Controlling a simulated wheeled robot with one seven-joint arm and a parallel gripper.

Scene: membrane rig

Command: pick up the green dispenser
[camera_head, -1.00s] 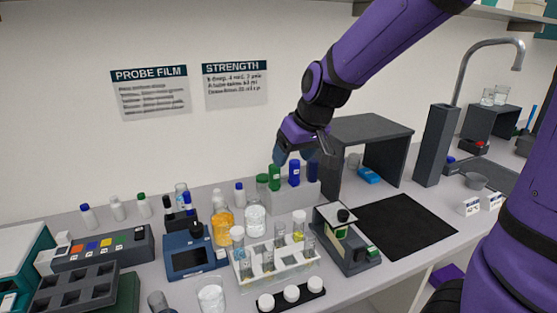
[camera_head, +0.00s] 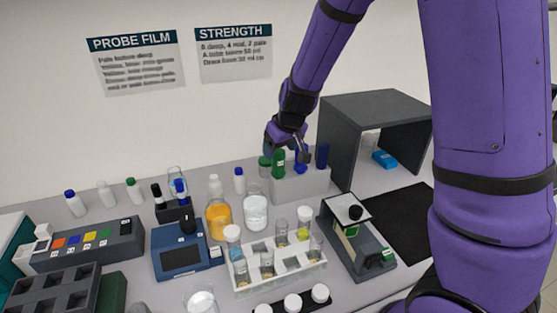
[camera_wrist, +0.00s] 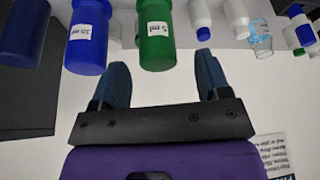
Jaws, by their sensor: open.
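The green dispenser (camera_head: 278,163), labelled 5 ml in the wrist view (camera_wrist: 155,40), stands upright in the grey block (camera_head: 302,186). A blue dispenser (camera_head: 300,160), labelled 10 ml in the wrist view (camera_wrist: 88,38), and a dark navy one (camera_head: 322,157) stand in a row to its right in the head view. My gripper (camera_head: 286,148) is at the top of the green dispenser. In the wrist view my gripper (camera_wrist: 162,64) is open, with one finger on each side of the green dispenser's near end. Contact cannot be told.
A dark open-fronted box (camera_head: 372,100) stands right of the block. A small green-topped item (camera_head: 264,165) is just left of the green dispenser.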

